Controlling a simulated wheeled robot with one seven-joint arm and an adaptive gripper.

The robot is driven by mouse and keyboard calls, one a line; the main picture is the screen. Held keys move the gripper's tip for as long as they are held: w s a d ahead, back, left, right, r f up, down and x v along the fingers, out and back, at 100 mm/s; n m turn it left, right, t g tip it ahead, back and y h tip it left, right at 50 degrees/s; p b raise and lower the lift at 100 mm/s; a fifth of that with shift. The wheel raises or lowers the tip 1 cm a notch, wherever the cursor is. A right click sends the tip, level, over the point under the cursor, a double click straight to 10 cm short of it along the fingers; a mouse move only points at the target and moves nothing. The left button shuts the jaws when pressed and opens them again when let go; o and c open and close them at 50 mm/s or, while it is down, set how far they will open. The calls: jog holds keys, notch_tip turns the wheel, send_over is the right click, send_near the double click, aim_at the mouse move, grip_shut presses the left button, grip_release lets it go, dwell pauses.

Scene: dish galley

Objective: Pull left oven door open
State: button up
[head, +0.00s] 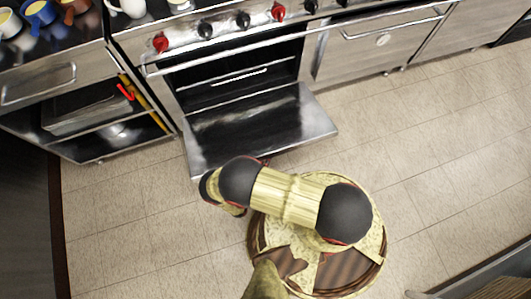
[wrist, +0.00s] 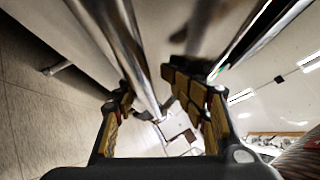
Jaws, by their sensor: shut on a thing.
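The left oven door (head: 262,125) is folded down, nearly flat, in front of the range, and the dark oven cavity (head: 245,65) shows behind it. In the wrist view a shiny metal bar (wrist: 140,50), which looks like the door's handle, runs between the fingers of my gripper (wrist: 158,98). My gripper is shut on this bar. In the head view my arm reaches to the near left corner of the door and hides most of the gripper and the handle.
Red and black knobs (head: 205,30) line the range front above a long rail (head: 230,55). A closed door (head: 385,45) with a handle is to the right. An open shelf (head: 90,115) stands at left, with mugs (head: 38,14) above. The tiled floor (head: 440,130) is clear at right.

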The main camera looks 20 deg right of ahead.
jog(key=shift+s, duration=0.1)
jog(key=s+a+f, duration=0.3)
jog(key=a+f, duration=0.2)
jog(key=a, duration=0.1)
jog(key=shift+a+f, duration=0.2)
jog(key=shift+f, duration=0.05)
dwell(1.0)
jog(key=shift+c, duration=0.9)
